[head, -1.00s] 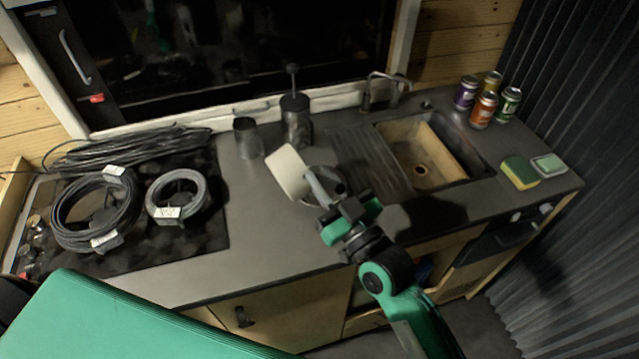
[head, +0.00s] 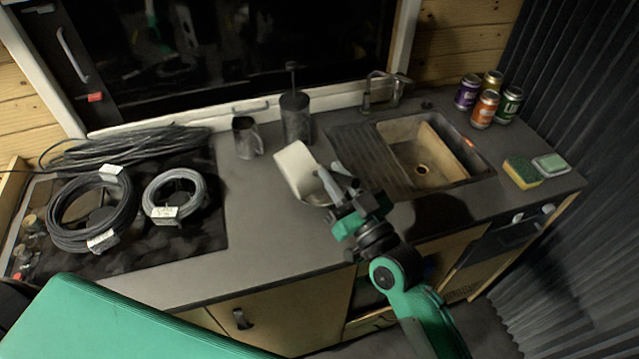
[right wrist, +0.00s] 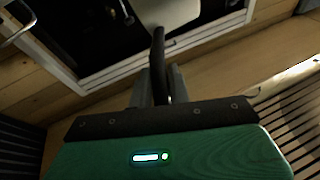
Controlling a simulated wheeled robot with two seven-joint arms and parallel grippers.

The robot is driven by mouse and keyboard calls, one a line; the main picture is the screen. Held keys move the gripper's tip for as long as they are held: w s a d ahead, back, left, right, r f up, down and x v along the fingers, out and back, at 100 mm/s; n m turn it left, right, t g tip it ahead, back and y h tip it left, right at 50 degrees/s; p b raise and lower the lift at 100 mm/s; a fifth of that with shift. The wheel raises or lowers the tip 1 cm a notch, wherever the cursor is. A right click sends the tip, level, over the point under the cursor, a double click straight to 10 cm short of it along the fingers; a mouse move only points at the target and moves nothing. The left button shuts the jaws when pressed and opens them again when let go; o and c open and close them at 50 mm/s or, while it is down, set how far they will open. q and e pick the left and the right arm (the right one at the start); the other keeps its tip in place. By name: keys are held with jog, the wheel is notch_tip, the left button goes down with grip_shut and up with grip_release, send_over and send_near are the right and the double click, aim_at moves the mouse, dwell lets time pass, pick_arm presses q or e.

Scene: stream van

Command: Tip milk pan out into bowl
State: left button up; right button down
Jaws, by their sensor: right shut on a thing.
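The white milk pan (head: 293,166) is held tilted steeply on its side above the counter in the head view. My right gripper (head: 338,186) is shut on its handle, to the right of the pan. In the right wrist view the pan (right wrist: 166,12) shows pale at the top, with its dark handle (right wrist: 158,55) running down between the fingers. The bowl (head: 318,199) stands on the counter under the pan; only part of its rim shows, the rest hidden by pan and gripper. I cannot see anything pouring. My left gripper is not in view.
A metal mug (head: 243,138) and a dark French press (head: 296,118) stand behind the pan. The sink (head: 440,150) lies to the right, with several cans (head: 484,108) and a sponge (head: 521,172) beyond. Cable coils (head: 92,212) cover the left side. The counter front is clear.

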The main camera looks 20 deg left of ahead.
jog(key=shift+w+d, duration=0.1)
jog(key=shift+w+d+m, duration=0.15)
jog(key=shift+m, duration=0.25)
jog(key=w+d+m+t+p, duration=0.1)
jog(key=m, duration=0.1)
jog(key=shift+w+d+m+h, duration=0.1)
jog(key=shift+w+m+h, duration=0.05)
jog(key=shift+m+h, duration=0.2)
jog(key=shift+w+d+t, duration=0.1)
jog(key=shift+t, duration=0.2)
